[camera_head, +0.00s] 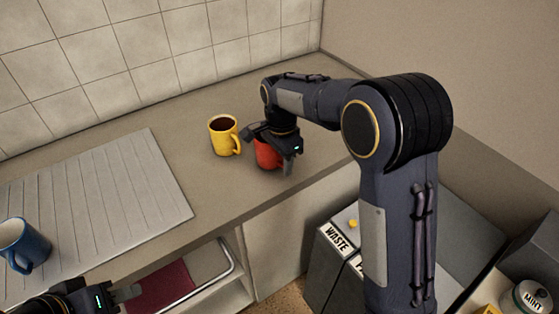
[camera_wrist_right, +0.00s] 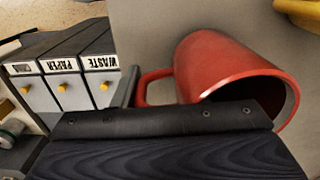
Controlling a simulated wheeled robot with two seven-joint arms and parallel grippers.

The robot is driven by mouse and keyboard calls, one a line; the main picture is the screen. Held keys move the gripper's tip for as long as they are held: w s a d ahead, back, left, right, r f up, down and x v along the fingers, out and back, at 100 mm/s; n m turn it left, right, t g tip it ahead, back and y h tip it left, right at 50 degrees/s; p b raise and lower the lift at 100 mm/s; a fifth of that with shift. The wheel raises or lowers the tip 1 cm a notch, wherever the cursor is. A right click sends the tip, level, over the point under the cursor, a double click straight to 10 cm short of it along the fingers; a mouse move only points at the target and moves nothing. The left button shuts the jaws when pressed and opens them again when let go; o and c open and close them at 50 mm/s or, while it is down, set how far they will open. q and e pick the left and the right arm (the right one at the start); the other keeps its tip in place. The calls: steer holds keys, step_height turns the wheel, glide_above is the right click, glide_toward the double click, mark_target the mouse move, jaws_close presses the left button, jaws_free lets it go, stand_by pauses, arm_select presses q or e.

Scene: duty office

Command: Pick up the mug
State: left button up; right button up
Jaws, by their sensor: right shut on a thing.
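A red mug (camera_head: 267,157) stands near the counter's front edge, partly hidden by my right gripper (camera_head: 268,150) in the head view. In the right wrist view the red mug (camera_wrist_right: 215,68) shows its rim and dark inside, with its handle to the left. My right gripper is shut on the red mug, and the mug looks still at counter level. A yellow mug (camera_head: 222,138) with dark contents stands just left of it. A blue mug (camera_head: 20,245) stands at the far left. My left gripper (camera_head: 125,293) is low at the bottom left; its jaw opening is unclear.
A ribbed drainboard (camera_head: 110,190) covers the left of the counter (camera_head: 195,110). A tiled wall stands behind. Labelled waste bins (camera_head: 338,238) stand below at the right. An open shelf (camera_head: 205,288) lies under the counter. The counter's back is clear.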

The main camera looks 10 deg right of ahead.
steer(key=s+a+r, duration=0.3)
steer(key=s+r, duration=0.3)
steer(key=s+a+r+b, duration=0.1)
steer(key=s+a+r, duration=0.2)
steer(key=s+r, duration=0.3)
steer(key=shift+s+a, duration=0.2)
steer(key=shift+a, duration=0.1)
